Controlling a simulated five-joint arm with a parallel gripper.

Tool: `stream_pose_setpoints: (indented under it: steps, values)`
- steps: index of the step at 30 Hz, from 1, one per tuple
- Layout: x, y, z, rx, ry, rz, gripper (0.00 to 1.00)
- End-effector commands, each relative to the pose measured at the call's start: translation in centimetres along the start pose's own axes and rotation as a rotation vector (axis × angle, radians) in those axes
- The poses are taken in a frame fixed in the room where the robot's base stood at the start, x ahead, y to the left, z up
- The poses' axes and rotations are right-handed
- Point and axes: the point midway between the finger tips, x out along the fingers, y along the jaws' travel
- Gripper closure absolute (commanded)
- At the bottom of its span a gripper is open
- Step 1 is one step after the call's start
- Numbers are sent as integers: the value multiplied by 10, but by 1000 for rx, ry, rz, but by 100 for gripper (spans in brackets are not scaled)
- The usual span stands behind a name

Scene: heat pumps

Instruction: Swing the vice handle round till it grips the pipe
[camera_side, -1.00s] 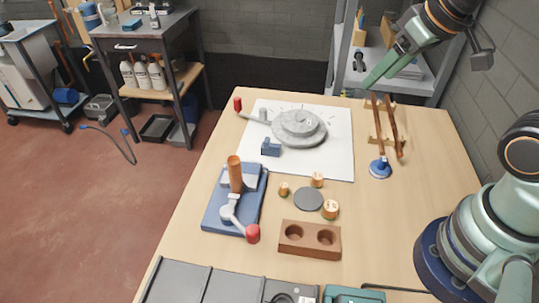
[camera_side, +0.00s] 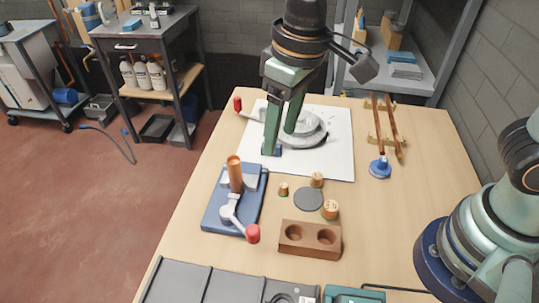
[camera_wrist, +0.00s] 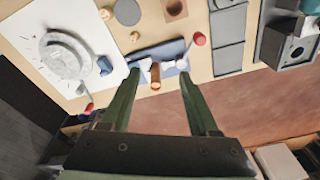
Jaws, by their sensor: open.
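The blue vice (camera_side: 212,211) stands on the near left of the wooden table. A copper pipe (camera_side: 235,175) stands upright at its grey jaws. The vice handle ends in a red knob (camera_side: 253,233) toward the near right. My gripper (camera_side: 279,142) is open and empty, in the air over the white sheet, beyond the vice. I cannot tell whether the jaws touch the pipe.
A grey round dial (camera_side: 312,128) lies on the white sheet, partly behind my fingers. A copper pipe rack (camera_side: 385,125) is at the far right.

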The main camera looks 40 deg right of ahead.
Motion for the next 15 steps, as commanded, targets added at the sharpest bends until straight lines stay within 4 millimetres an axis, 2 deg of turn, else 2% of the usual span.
stream_pose_setpoints:
  steps: [1,3,6,10,15]
  values:
    - [10,-23,0,-40,-36,3,39]
    - [20,-47,2,-76,-71,8,39]
    - [30,-72,6,-113,-106,16,39]
    - [37,-88,10,-137,-127,23,39]
    - [49,-90,12,-139,-133,25,39]
